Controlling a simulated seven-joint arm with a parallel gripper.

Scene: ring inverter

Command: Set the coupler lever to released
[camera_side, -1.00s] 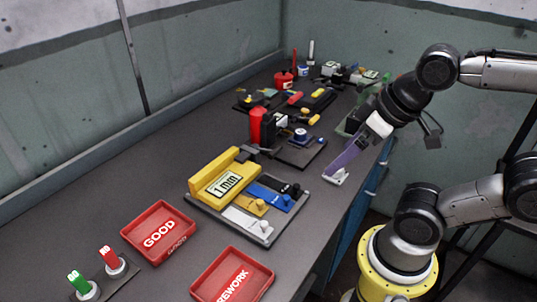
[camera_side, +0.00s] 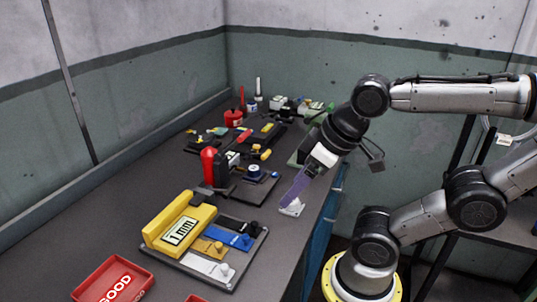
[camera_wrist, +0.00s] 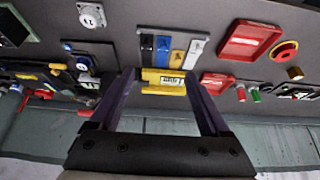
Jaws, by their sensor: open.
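I cannot tell for sure which part is the coupler lever. A red upright handle (camera_side: 208,164) stands by a dark block, beside a dark plate (camera_side: 247,192) with a blue round part. Yellow-handled parts (camera_side: 263,153) lie farther back and are too small to make out. My gripper (camera_side: 289,196) is open, with purple fingers pointing down near the table's right edge, close to a small white piece (camera_side: 292,208); I cannot tell whether they touch. In the wrist view nothing shows gripped between the spread fingers (camera_wrist: 160,80). The yellow block shows beyond them.
A red GOOD tray (camera_side: 140,270) is at the front left. A red can (camera_side: 233,118) and clutter stand at the back. The left strip of table is clear.

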